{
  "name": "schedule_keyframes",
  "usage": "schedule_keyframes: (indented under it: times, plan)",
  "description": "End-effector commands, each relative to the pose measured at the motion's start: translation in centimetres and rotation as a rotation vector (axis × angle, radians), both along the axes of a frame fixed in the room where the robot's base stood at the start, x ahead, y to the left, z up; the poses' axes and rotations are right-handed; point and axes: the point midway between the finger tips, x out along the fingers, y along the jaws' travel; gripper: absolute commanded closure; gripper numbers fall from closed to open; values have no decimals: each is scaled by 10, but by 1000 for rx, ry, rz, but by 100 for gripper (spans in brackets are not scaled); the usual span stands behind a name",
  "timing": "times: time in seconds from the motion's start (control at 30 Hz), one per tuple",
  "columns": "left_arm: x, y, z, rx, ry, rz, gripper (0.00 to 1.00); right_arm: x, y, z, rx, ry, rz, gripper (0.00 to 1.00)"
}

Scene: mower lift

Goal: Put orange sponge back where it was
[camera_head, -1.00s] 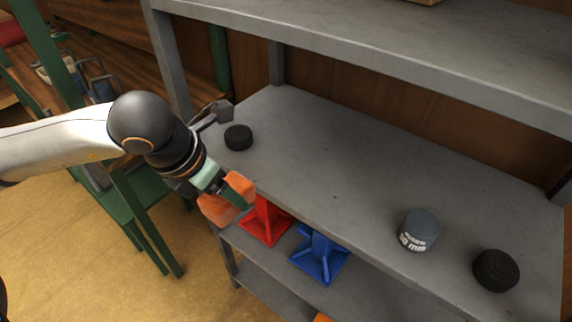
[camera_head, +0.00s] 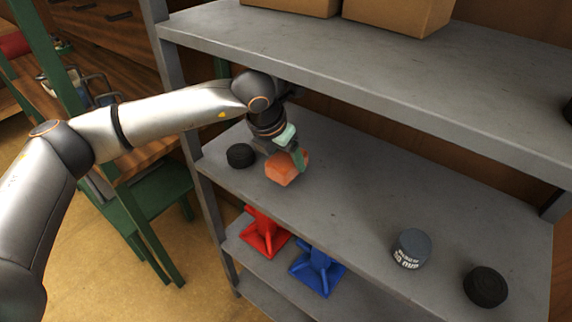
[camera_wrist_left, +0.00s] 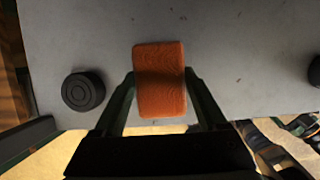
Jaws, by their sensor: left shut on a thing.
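The orange sponge (camera_head: 284,169) is in my left gripper (camera_head: 299,157), over the left part of the grey middle shelf (camera_head: 330,188). In the left wrist view the sponge (camera_wrist_left: 160,80) sits between the two fingers of the left gripper (camera_wrist_left: 160,88), which are shut on it. I cannot tell whether the sponge touches the shelf or hangs just above it. A black puck-like disc (camera_head: 240,156) stands just left of the sponge; it also shows in the left wrist view (camera_wrist_left: 83,91). My right gripper is not in view.
A grey can with white lettering (camera_head: 411,249) and another black disc (camera_head: 486,286) stand at the shelf's right. The upper shelf (camera_head: 330,60) overhangs the back and carries cardboard boxes (camera_head: 398,16). Red (camera_head: 265,232) and blue (camera_head: 317,268) stands are on the lower shelf. The shelf's middle is clear.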

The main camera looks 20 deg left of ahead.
Motion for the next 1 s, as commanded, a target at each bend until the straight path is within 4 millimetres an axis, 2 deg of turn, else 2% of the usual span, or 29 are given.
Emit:
schedule_keyframes:
  times: [0.13, 0.3, 0.5, 0.53, 0.77, 1.0]
  plan:
    - [1, 0, -9, 2, 2, -1, 70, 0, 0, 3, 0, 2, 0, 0]
    - [1, 0, -31, 1, 2, 1, 70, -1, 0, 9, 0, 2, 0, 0]
    - [1, 0, -35, 0, 0, 0, 70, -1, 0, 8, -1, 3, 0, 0]
    - [1, 0, -36, 0, 1, 0, 25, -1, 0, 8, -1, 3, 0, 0]
    - [0, 0, -36, 0, 1, 0, 0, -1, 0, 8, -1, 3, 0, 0]
    - [0, 0, -35, 0, 0, 0, 0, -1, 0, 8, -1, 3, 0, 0]
